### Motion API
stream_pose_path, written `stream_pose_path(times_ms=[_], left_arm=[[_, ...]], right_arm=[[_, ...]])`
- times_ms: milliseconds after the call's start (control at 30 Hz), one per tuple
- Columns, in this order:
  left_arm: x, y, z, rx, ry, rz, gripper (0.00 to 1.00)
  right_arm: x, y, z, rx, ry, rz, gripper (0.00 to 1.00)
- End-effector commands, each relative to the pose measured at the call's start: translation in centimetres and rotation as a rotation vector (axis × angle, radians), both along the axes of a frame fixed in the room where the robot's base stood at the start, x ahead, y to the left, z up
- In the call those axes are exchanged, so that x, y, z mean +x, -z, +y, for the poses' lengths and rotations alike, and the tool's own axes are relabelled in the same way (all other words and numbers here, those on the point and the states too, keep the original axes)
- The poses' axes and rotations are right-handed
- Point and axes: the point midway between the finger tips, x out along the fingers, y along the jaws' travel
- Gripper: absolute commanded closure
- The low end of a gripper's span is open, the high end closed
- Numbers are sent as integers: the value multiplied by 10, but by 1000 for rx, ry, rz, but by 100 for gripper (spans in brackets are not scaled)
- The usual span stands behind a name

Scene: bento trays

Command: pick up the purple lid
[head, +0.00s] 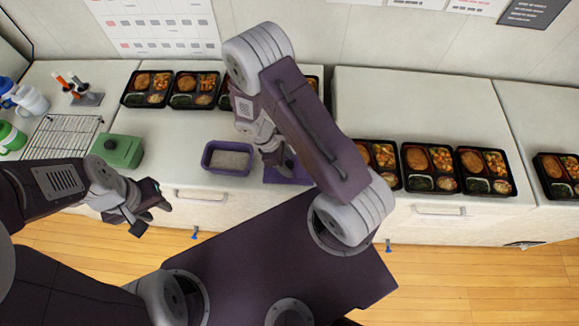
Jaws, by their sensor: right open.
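The purple lid (301,175) lies flat near the front edge of the counter, partly hidden by my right arm. My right gripper (284,166) is open, directly over the lid, with its fingers pointing down; whether it touches the lid cannot be told. My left gripper (152,217) is open and empty in front of the counter, well left of the lid.
A purple container (227,172) with a pale filling stands just left of the lid. Black bento trays (432,185) line the counter at the back and right.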

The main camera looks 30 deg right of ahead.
Motion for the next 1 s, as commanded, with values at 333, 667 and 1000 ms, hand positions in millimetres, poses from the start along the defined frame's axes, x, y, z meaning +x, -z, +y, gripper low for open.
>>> stream_pose_path(times_ms=[333, 667, 1000], left_arm=[[0, 0, 0, 0, 0, 0, 64], [0, 2, 0, 0, 0, 0, 64], [0, 13, 0, 0, 0, 0, 64]], right_arm=[[0, 0, 0, -1, 0, 1, 100], [1, -10, 0, -1, 1, -4, 100], [-37, -64, 13, 1, -5, -3, 100]])
